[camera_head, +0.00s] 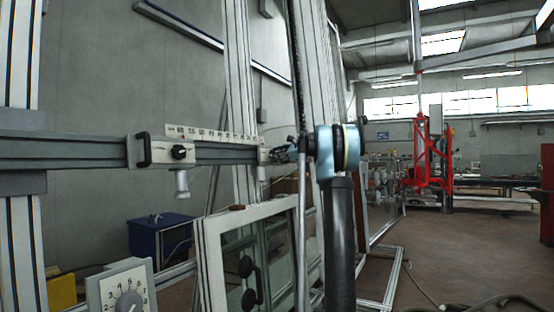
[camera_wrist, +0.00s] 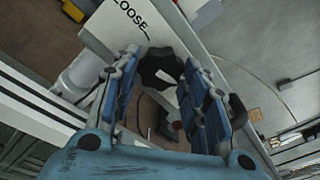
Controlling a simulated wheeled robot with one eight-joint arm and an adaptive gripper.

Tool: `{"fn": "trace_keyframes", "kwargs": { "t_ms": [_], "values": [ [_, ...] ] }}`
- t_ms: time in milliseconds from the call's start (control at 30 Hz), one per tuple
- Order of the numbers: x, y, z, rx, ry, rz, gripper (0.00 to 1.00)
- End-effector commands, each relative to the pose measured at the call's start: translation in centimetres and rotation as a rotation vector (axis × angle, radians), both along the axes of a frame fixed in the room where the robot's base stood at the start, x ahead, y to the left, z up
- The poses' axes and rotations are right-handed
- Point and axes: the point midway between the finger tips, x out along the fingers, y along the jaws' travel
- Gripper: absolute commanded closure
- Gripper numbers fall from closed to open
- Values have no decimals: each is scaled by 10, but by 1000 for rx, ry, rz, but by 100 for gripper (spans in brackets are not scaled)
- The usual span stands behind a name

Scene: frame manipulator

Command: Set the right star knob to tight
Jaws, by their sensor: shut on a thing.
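The right star knob (camera_wrist: 160,66) is black and sits between my fingertips in the wrist view, with a pale mark on its face. In the head view my gripper (camera_head: 283,153) is at the right end of the horizontal rail and hides this knob. In the wrist view my gripper (camera_wrist: 162,58) has a blue finger on either side of the knob and is shut on it. A white plate with the word LOOSE (camera_wrist: 128,15) lies beside the knob. Any TIGHT lettering is hidden or out of view. The left star knob (camera_head: 179,152) is black and stands clear of my gripper.
The rail (camera_head: 80,150) carries a printed scale (camera_head: 205,133) between the two knobs. A framed window (camera_head: 255,250) stands below my arm. A dial box (camera_head: 122,290) is at lower left, and a blue box (camera_head: 160,237) stands behind. Open floor lies to the right.

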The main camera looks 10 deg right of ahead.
Motion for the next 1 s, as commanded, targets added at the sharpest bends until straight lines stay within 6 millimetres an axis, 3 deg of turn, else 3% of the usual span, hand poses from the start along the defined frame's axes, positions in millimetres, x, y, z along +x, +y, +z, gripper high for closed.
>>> {"fn": "trace_keyframes", "kwargs": {
  "t_ms": [167,200,300,700,1000],
  "values": [
    [-1,1,-1,-2,0,3,83],
    [-1,1,-1,-2,0,3,54],
    [0,1,-1,-2,0,3,39],
    [-3,-2,1,0,-1,2,39],
    [-35,-37,7,-1,-1,-1,39]
  ]
}}
